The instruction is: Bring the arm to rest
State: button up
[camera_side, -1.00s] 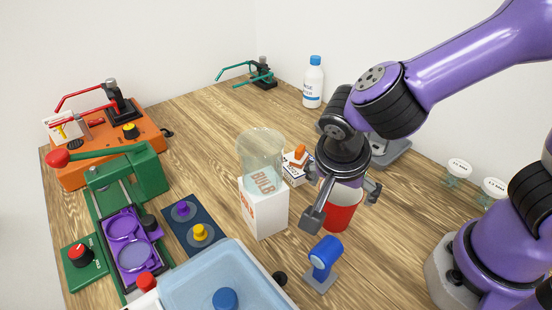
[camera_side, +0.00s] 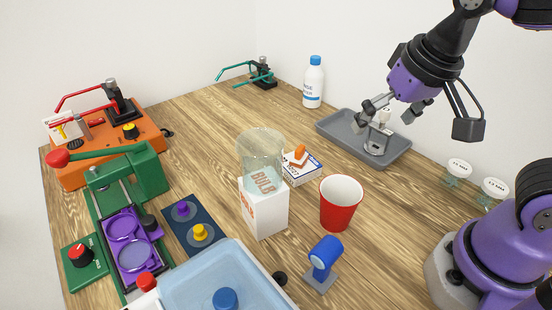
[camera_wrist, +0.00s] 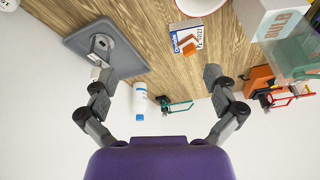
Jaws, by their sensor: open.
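My gripper (camera_side: 392,114) is open, high over the far right of the table in the side view. Its fingers overlap the grey tray (camera_side: 336,122) in that picture, but the gripper looks to be above it. In the wrist view my gripper (camera_wrist: 155,80) has its two fingers wide apart with nothing held between them. A red cup (camera_side: 341,203) stands upright on the table, apart from the gripper and nearer the side camera.
A white bottle (camera_side: 313,82) stands behind the tray. A bulb box (camera_side: 264,212) with a glass on it, a small box (camera_side: 305,172) and a blue-headed device (camera_side: 323,258) surround the cup. Two lidded jars (camera_side: 458,170) stand at right. Orange and green devices fill the left.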

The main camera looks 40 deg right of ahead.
jog(key=shift+s+d+n+t+y, duration=0.25)
jog(key=shift+s+n+t, duration=0.15)
jog(key=shift+n, duration=0.55)
jog(key=shift+s+d+n+t+y, duration=0.25)
jog(key=shift+s+n+t, duration=0.15)
jog(key=shift+n, duration=0.55)
